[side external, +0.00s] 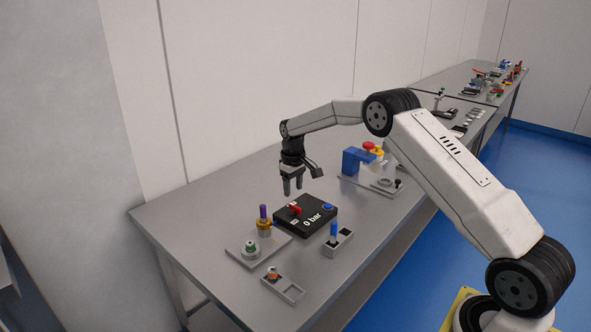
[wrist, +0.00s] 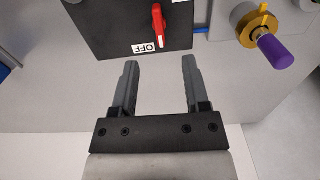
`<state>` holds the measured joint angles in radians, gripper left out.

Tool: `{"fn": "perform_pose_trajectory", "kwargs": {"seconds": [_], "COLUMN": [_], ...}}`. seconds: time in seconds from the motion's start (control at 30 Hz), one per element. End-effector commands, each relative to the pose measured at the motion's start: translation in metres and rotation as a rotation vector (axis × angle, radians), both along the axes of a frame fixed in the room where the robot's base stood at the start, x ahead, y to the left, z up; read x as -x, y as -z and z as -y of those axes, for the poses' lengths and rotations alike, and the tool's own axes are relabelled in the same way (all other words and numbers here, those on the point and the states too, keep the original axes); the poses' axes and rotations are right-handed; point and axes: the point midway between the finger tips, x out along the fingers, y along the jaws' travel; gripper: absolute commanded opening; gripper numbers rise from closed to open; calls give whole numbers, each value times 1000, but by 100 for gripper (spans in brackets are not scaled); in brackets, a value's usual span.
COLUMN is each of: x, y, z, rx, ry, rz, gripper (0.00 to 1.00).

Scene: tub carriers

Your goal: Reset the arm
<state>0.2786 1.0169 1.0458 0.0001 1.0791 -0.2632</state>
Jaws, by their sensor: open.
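My gripper (side external: 292,188) hangs above the table, fingers pointing down, just behind a black box with a red switch. In the wrist view my gripper (wrist: 160,82) is open, with nothing between its two grey fingers. The black box (side external: 310,226) reads "0 bar" and has a blue button (side external: 328,207). Its red switch (side external: 294,208) also shows in the wrist view (wrist: 158,24), lying along the line toward the "OFF" label (wrist: 143,47). The fingers appear apart from the box.
A grey plate carries a purple-handled brass part (side external: 264,222) and a green-and-white part (side external: 250,250). Grey trays hold a blue peg (side external: 333,232) and a small orange-and-black part (side external: 272,272). A blue fixture (side external: 356,161) stands behind right. The table's left end (side external: 170,222) is clear.

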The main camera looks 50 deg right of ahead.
Motion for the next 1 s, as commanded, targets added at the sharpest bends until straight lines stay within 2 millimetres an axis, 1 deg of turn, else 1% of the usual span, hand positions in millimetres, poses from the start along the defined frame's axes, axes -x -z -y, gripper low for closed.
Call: {"fn": "perform_pose_trajectory", "kwargs": {"seconds": [0.03, 0.17, 0.47, 0.63, 0.83, 1.0], "x": [0, 0, 0, 2, 12, 30], "y": [-4, -8, -8, -11, -20, -31], "z": [0, 0, 0, -4, -19, -40], "rx": [0, 0, 0, 1, 5, 10], "ry": [0, 0, 0, -1, -2, -5], "rz": [1, 0, 0, 4, 20, 43], "gripper": [59, 59, 59, 59, 59, 59]}}
